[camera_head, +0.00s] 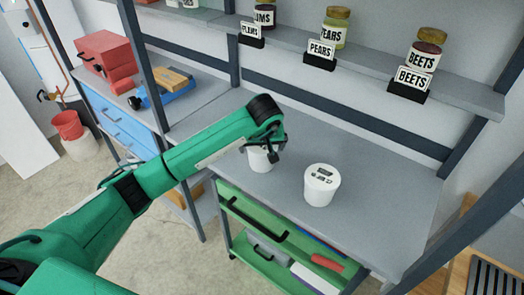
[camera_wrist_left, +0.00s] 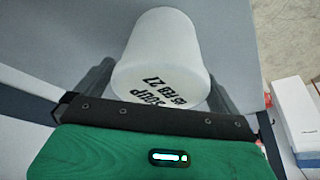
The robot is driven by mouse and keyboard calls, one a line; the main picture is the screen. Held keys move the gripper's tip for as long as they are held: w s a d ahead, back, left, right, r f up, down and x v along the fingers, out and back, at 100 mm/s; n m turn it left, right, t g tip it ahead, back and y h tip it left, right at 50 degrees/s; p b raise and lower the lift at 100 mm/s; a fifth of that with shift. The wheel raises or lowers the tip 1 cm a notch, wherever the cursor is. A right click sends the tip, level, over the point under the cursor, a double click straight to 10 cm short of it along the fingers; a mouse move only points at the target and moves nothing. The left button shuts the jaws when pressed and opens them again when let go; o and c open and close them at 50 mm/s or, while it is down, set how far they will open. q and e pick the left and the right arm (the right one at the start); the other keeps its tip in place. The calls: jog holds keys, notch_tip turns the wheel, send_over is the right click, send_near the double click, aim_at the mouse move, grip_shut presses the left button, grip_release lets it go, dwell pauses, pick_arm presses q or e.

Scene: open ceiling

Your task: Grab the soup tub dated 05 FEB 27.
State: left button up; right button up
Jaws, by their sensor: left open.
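A white soup tub (camera_head: 259,158) stands on the grey worktop, partly hidden by my left gripper (camera_head: 268,141) in the head view. In the left wrist view the tub (camera_wrist_left: 172,50) shows black lettering that reads SOUP and 05 FEB 27. My left gripper (camera_wrist_left: 160,80) is open, with one dark finger on each side of this tub. I cannot tell whether either finger touches it. A second white tub (camera_head: 320,188) stands upright to the right on the worktop; its lid print is too small to read. My right gripper is not in view.
A shelf (camera_head: 300,42) above the back of the worktop holds labelled jars, among them pears (camera_head: 335,28) and beets (camera_head: 424,50). A red toolbox (camera_head: 103,55) stands at the left. The worktop's right part (camera_head: 390,190) is clear.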

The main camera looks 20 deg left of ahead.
pick_arm(q)
jog(key=shift+w+f, duration=0.1)
jog(key=shift+f, duration=0.1)
jog(key=c, duration=1.1)
jog(key=shift+r, duration=0.1)
